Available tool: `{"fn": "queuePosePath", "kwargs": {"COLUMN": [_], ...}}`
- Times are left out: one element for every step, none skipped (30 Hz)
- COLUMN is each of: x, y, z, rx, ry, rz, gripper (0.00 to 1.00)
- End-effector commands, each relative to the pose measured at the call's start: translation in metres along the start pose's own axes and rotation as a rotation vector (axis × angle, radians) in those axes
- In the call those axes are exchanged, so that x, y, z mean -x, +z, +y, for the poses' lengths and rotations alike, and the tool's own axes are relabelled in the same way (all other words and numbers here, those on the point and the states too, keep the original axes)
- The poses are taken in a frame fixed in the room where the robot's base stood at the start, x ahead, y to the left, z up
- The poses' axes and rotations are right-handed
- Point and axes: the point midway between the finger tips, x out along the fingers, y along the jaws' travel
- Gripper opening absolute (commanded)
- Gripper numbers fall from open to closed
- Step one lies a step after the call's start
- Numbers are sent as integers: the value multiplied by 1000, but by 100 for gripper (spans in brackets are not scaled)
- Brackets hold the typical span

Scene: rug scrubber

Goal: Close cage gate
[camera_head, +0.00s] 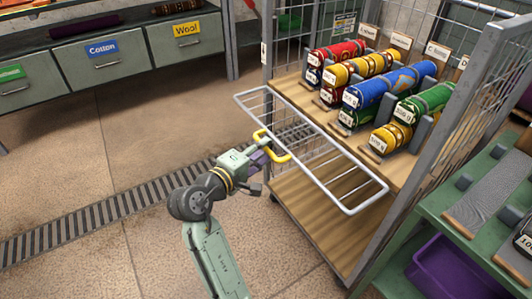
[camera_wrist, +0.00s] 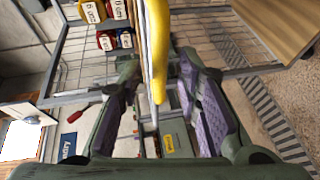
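My gripper (camera_head: 264,152) is at the handle, on the gate's outer side. In the wrist view, the yellow handle (camera_wrist: 157,45) runs between the two purple-padded fingers (camera_wrist: 160,115). The fingers are apart, with gaps on both sides of the handle. The gate's hinge cannot be made out.
The wire cage (camera_head: 478,85) has a wooden shelf with several colourful rolled rugs (camera_head: 385,90) and a lower wooden deck (camera_head: 320,235). A green shelf unit (camera_head: 440,205) with a purple bin (camera_head: 455,275) stands close on the right. Labelled drawers (camera_head: 110,65) line the back left. Floor at left is clear.

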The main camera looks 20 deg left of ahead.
Motion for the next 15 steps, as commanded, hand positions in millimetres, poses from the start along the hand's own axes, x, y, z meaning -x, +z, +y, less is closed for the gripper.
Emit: {"fn": "queuePosePath", "kwargs": {"x": [-8, -11, -14, -17, -19, -20, -22, -22, -23, -23, -23, -23, -23, -23, -23], "y": [0, 0, 0, 0, 0, 0, 0, 0, 0, 0, 0, 0, 0, 0, 0], "z": [-2, -2, -1, -1, -1, 0, 0, 0, 0, 0, 0, 0, 0, 0, 0], "rx": [0, 0, 0, 0, 0, 0, 0, 0, 0, 0, 0, 0, 0, 0, 0], "ry": [1, 1, 1, 1, 1, 0, 0, 0, 0, -1, -1, -1, -1, -1, 0], "rz": [-1, 0, 0, -1, -1, -1, 0, 0, 0, 0, 0, 1, 1, 1, 0], "gripper": [31, 31, 31, 31, 31, 31, 31, 31, 31, 31, 31, 31, 31, 31, 31]}}
